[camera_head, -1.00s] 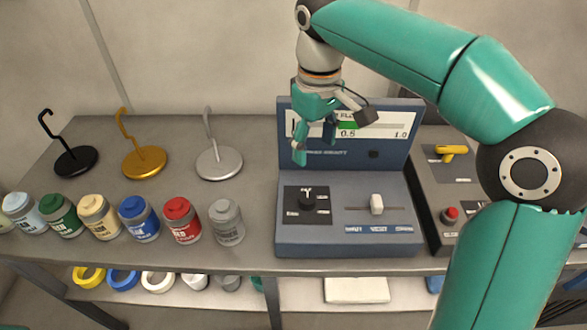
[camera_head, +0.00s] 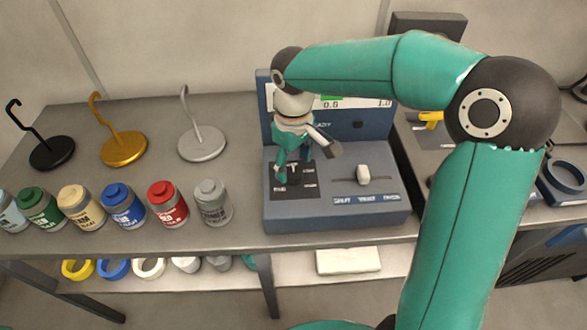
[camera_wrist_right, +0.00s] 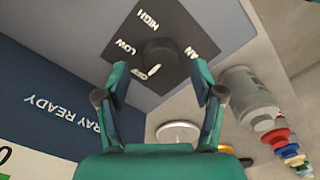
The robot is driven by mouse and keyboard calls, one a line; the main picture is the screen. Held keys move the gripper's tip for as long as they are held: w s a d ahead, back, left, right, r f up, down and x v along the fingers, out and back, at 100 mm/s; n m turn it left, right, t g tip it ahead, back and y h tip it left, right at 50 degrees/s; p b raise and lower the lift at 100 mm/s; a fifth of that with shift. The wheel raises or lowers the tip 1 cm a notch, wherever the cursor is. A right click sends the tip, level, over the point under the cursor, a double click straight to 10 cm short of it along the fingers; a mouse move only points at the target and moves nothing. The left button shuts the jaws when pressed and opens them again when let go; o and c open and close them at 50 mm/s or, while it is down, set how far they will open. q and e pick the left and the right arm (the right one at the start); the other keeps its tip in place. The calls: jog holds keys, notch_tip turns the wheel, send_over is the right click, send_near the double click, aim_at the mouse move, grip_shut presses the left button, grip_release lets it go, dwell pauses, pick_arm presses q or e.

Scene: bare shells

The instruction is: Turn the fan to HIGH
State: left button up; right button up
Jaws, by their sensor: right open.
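The fan knob (camera_wrist_right: 160,52) is a black dial on a dark plate (camera_wrist_right: 185,25) marked FAN, OFF, LOW and HIGH in the right wrist view. Its white pointer mark lies nearest the OFF label. In the head view the dark plate (camera_head: 295,191) sits on the left of the blue console (camera_head: 330,213), and my gripper partly hides the knob. My right gripper (camera_wrist_right: 161,78) is open and empty, with its two fingers apart on either side of the knob's near side. In the head view it hangs pointing down over the plate (camera_head: 297,163). My left gripper is not in view.
A white slider (camera_head: 363,174) stands right of the plate. Several paint cans, including a grey one (camera_head: 213,203), stand to the left. A silver hook stand (camera_head: 202,144) is behind them. A panel with a yellow handle (camera_head: 430,118) stands right, partly behind my arm.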

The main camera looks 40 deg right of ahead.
aim_at(294, 174)
jog(key=shift+f, duration=1.35)
jog(key=shift+c, duration=0.4)
jog(key=c, duration=1.1)
